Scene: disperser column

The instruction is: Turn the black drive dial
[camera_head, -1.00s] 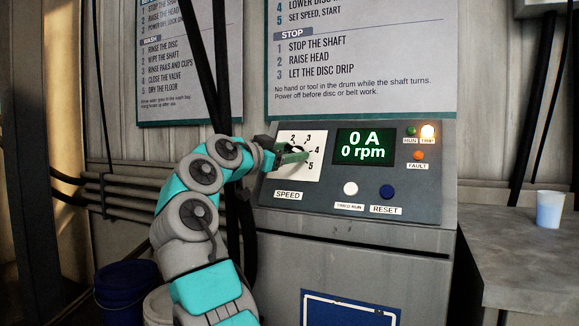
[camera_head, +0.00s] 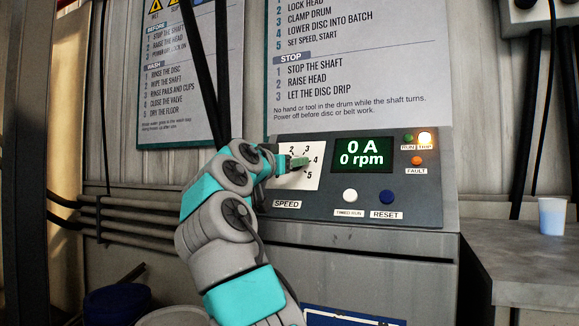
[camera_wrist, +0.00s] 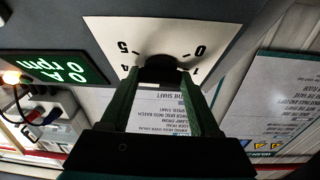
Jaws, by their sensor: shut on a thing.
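The black drive dial (camera_wrist: 160,62) sits on a white scale plate with numbers, above the label SPEED. In the wrist view the dial is between the two green fingers of my gripper (camera_wrist: 162,74), which is shut on it. In the head view my gripper (camera_head: 298,162) reaches the plate (camera_head: 313,180) from the left and hides most of the dial. The dial's pointer setting cannot be read. The green display (camera_head: 363,154) reads 0 A and 0 rpm.
A white button (camera_head: 350,195) and a blue RESET button (camera_head: 387,197) lie below the display. A cup (camera_head: 552,215) stands on the grey bench (camera_head: 520,255) at right. Pipes run along the wall at left.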

